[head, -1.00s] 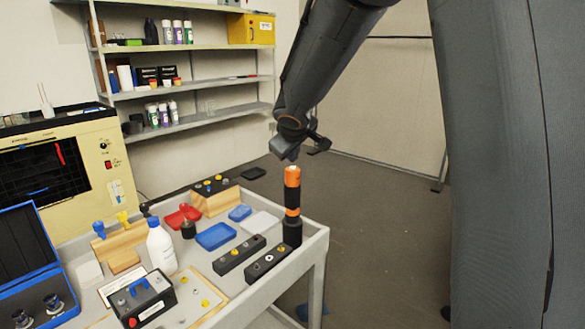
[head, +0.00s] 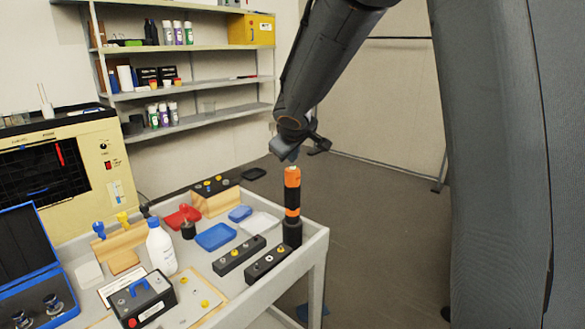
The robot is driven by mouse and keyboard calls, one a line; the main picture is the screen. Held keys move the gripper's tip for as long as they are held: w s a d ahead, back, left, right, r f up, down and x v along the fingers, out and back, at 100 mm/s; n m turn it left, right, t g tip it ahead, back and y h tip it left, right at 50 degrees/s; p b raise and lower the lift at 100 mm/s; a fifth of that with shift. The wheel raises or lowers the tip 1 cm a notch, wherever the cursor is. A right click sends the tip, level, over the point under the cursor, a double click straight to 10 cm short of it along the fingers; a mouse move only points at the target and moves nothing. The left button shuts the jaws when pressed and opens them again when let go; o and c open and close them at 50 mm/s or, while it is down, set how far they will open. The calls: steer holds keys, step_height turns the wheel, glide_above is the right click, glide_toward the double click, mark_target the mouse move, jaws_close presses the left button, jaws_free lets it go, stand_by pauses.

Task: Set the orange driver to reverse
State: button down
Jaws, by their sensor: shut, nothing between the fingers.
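The orange driver (head: 292,178) stands upright at the right back corner of the grey workbench (head: 318,240). It has orange and black bands, a pale top and a black lower part. My gripper (head: 287,156) is just above the driver's top and slightly to its left, angled downward. It looks shut and holds nothing. I cannot tell whether it touches the top. The driver's direction setting is too small to read.
Two black blocks with knobs (head: 268,263) lie left of the driver. Blue trays (head: 215,237), a white bottle (head: 161,247) and a black box with a blue handle (head: 143,299) crowd the bench. Shelves (head: 190,90) stand behind. The floor at right is clear.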

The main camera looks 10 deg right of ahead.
steer(key=shift+f, duration=0.1)
stand_by(0.6)
steer(key=shift+f+b, duration=0.4)
steer(key=shift+b, duration=0.3)
steer(key=shift+f+b, duration=0.2)
steer(key=shift+b, duration=0.1)
steer(key=shift+r, duration=0.1)
stand_by(0.4)
steer(key=shift+r+p, duration=0.55)
steer(key=shift+r, duration=0.05)
steer(key=shift+r, duration=0.1)
step_height(320, 180, up, 6)
steer(key=p, duration=0.5)
